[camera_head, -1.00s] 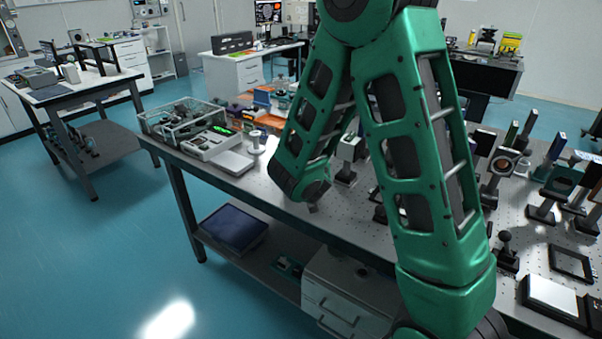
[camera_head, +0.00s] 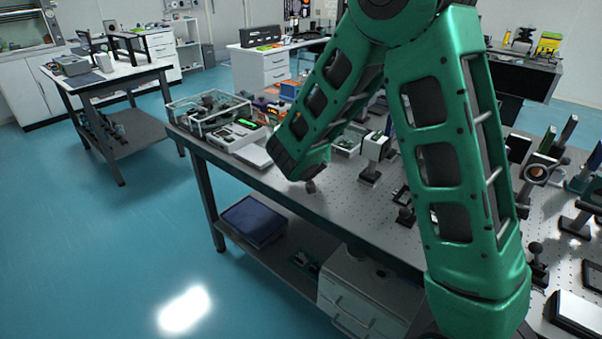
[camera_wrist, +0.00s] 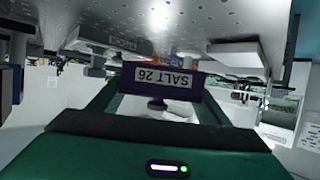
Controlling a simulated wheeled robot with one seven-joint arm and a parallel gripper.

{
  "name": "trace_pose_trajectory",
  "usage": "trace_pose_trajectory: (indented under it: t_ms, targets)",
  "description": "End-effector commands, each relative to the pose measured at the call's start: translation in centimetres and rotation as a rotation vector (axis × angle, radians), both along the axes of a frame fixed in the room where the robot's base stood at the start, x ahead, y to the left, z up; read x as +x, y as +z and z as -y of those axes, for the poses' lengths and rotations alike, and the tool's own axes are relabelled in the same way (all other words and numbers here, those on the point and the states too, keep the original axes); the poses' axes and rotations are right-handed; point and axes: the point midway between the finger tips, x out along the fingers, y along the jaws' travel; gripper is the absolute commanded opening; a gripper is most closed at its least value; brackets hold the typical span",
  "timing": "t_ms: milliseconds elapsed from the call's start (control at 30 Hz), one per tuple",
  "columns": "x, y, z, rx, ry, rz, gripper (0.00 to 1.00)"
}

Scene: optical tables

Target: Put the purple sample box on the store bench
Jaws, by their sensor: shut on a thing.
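The purple sample box (camera_wrist: 196,87) shows in the wrist view, with a white label reading "SALT 26" upside down in the picture. My gripper (camera_wrist: 160,92) is shut on it, with dark green fingers at either side. In the head view my green arm hides the gripper and the box. No bench is clearly marked as the store bench. A separate bench (camera_head: 135,76) with a pale top stands at the left of the head view.
The long optical table (camera_head: 330,205) carries a clear-walled case (camera_head: 205,110), a post-mounted white block (camera_head: 374,147) and several optics mounts at right. A dark blue box (camera_head: 252,220) lies on its lower shelf. A white drawer desk (camera_head: 262,72) stands behind. Blue floor is open at left.

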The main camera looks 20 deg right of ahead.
Motion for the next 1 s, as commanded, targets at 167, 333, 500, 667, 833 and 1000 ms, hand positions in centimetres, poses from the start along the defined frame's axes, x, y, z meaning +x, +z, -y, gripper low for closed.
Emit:
trace_pose_trajectory:
  t_ms: [167,333,500,667,833,1000]
  targets:
    - [2.6,2.3,-5.3,0.004,0.033,0.003,0.38]
    - [3.9,3.7,-8.7,0.008,0.052,-0.002,0.38]
    - [4.3,4.3,-10.2,0.009,0.062,-0.007,0.38]
    - [3.8,3.3,-8.7,0.007,0.061,-0.011,0.38]
    - [2.6,1.4,-5.6,0.007,0.06,-0.011,0.38]
    - [1.5,-0.6,-2.6,0.008,0.06,-0.012,0.38]
